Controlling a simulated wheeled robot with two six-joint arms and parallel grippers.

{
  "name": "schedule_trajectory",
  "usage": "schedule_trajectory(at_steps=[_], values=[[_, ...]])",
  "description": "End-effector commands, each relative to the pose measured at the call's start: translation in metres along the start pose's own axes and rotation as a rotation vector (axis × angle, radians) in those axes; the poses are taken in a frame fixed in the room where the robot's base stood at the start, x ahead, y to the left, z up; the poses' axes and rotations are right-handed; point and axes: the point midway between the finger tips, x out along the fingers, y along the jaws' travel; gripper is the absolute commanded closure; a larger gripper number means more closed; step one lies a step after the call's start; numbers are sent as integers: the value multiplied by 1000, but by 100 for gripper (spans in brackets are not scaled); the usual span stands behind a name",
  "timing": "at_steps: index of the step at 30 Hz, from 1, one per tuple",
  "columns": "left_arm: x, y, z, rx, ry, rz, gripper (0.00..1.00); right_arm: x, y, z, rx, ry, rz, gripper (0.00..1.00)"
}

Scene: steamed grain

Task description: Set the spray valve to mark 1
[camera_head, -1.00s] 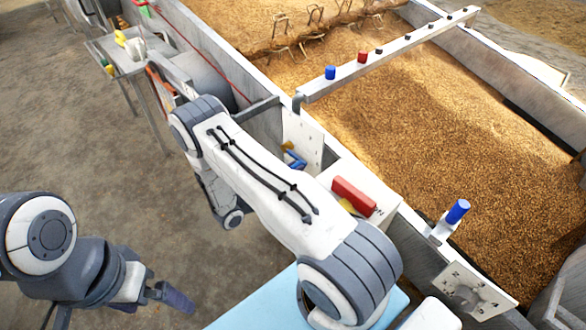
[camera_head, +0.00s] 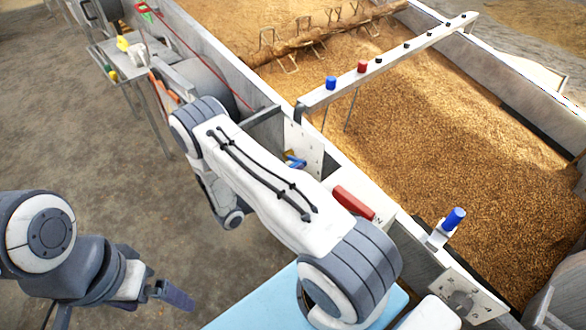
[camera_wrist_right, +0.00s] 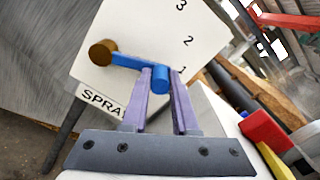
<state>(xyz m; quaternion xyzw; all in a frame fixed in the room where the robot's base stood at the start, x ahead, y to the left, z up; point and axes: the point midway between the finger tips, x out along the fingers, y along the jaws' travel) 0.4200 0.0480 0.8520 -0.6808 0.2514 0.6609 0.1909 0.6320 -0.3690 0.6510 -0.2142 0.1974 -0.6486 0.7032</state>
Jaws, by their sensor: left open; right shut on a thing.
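The spray valve is a white plate (camera_wrist_right: 150,30) marked 1, 2, 3, with a blue lever (camera_wrist_right: 130,61) on a brown pivot (camera_wrist_right: 102,52). In the right wrist view the lever's free end lies just left of the 1. My right gripper (camera_wrist_right: 160,80) is shut on that end, its purple fingers on both sides. In the head view the plate (camera_head: 311,145) is on the trough's near side and the lever (camera_head: 296,162) shows in part. My right arm hides the right gripper there. My left gripper (camera_head: 172,295) is open and empty at lower left.
A red handle (camera_head: 353,202) is on the trough edge. Blue (camera_head: 331,83) and red (camera_head: 362,67) knobs stand on a bar across the grain (camera_head: 450,130). A blue knob (camera_head: 454,218) stands further right. The floor (camera_head: 100,150) at left is clear.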

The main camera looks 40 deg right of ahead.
Motion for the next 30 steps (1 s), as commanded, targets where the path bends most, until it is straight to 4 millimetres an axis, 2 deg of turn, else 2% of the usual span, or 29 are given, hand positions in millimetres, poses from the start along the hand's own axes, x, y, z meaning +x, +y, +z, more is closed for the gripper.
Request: schedule_trajectory(at_steps=[1, 2, 3, 4, 13, 17, 30], values=[[0, 0, 0, 0, 0, 0, 0, 0, 0, 0, 1, -1, -1, 100], [0, 0, 0, 0, 0, 0, 0, 0, 0, 0, 2, -1, -1, 69], [0, 0, 0, 0, 0, 0, 0, 0, 0, 0, 2, -1, -1, 54], [0, 0, 0, 0, 0, 0, 0, 0, 0, 0, 2, -1, -1, 43], [0, 0, 0, 0, 0, 0, 0, -1, 0, 0, 2, 0, -1, 43], [0, 0, 0, 0, 0, 0, 0, -9, 1, 1, 2, -2, 2, 43], [2, 0, 0, 0, 0, 0, 0, -88, 1, 0, 3, -2, 2, 43]])
